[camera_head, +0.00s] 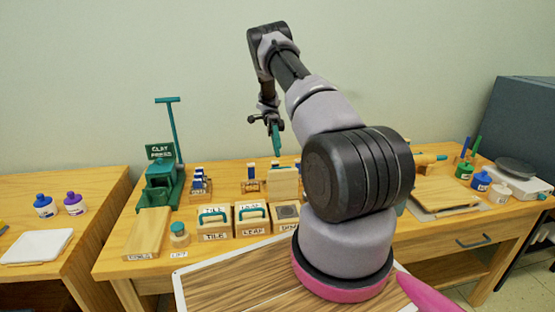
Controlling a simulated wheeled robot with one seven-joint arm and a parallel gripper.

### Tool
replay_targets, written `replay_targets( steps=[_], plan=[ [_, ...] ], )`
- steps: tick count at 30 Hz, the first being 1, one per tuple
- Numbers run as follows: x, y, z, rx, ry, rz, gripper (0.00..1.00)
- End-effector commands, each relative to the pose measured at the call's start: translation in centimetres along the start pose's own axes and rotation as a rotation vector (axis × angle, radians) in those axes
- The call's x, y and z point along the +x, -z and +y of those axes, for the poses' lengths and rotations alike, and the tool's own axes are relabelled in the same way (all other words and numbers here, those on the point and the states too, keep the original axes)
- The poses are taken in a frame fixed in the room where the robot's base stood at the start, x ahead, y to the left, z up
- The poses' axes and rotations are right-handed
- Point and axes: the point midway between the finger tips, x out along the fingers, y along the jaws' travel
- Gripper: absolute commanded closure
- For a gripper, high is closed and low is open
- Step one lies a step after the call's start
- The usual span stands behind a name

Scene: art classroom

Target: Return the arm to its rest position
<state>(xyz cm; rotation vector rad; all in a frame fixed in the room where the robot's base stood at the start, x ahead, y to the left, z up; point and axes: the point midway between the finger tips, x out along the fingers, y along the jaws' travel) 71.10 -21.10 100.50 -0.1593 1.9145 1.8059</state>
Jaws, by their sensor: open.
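My arm rises from its pink-ringed base at the front centre and reaches up and to the left over the wooden workbench (240,177). My gripper (275,138) hangs from the wrist with its teal fingers pointing down, above the back middle of the bench. It is open, and I see nothing held in it. The fingers look small and nearly edge-on, so the gap between them is hard to make out. My arm's large black joint hides part of the bench at the centre right.
A green clay press (160,182) with a tall lever stands at the bench's back left. Boxes labelled TILE (215,222) and LEAF (251,219) sit at the front. A wooden board (444,196) lies on the right. A side table (60,190) holds bottles and a white slab (38,246).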

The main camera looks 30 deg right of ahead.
Motion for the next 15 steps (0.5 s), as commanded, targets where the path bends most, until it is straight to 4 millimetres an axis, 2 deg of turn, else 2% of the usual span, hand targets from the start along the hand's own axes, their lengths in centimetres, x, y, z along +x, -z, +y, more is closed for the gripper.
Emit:
replay_targets(
  steps=[5, 15],
  plan=[
    [-0.63, -0.01, 1.36, 0.001, 0.0, 0.0, 0.55],
    [-0.69, -0.01, 1.5, 0.0, -0.001, 0.0, 0.55]
  ],
)
